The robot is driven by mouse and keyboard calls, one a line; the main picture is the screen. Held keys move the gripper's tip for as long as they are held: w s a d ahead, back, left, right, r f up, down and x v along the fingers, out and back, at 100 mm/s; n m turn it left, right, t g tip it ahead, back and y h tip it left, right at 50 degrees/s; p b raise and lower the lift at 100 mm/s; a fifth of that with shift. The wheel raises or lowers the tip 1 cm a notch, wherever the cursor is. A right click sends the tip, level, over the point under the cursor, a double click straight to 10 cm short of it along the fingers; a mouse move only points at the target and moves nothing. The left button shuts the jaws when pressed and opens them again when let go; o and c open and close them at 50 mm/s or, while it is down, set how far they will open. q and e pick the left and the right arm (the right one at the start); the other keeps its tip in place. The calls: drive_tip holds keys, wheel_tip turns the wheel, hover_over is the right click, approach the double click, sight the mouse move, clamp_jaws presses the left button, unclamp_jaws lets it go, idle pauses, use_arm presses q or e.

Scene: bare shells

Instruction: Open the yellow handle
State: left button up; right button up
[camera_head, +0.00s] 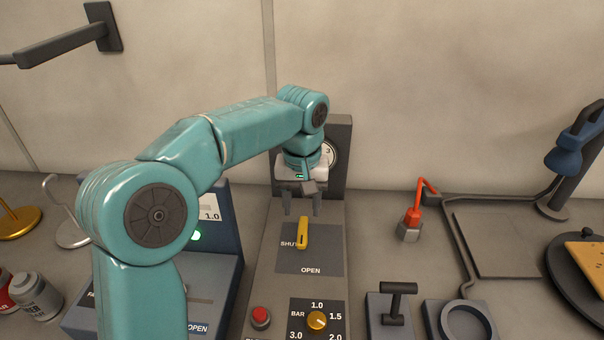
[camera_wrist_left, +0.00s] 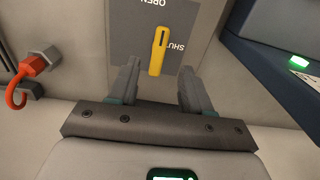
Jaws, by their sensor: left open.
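The yellow handle (camera_head: 302,233) sits on a dark plate (camera_head: 310,262) marked SHUT and OPEN, on a grey panel. In the head view it points up and down the picture, beside the word SHUT. The left wrist view also shows the handle (camera_wrist_left: 158,50), between the lines of my two fingers and mostly beyond their tips. My left gripper (camera_head: 302,212) is open and empty, just behind and above the handle. I see no clear contact between the fingers and the handle. My right gripper is not in view.
A blue-grey box (camera_head: 215,262) stands close on the left. A red hook (camera_head: 414,212) and a dark T-handle (camera_head: 398,300) are on the right. A gauge (camera_head: 329,154) stands behind.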

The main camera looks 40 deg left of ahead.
use_arm(q)
wheel_tip(320, 180, up, 8)
drive_tip(key=p, duration=0.1)
idle(0.7)
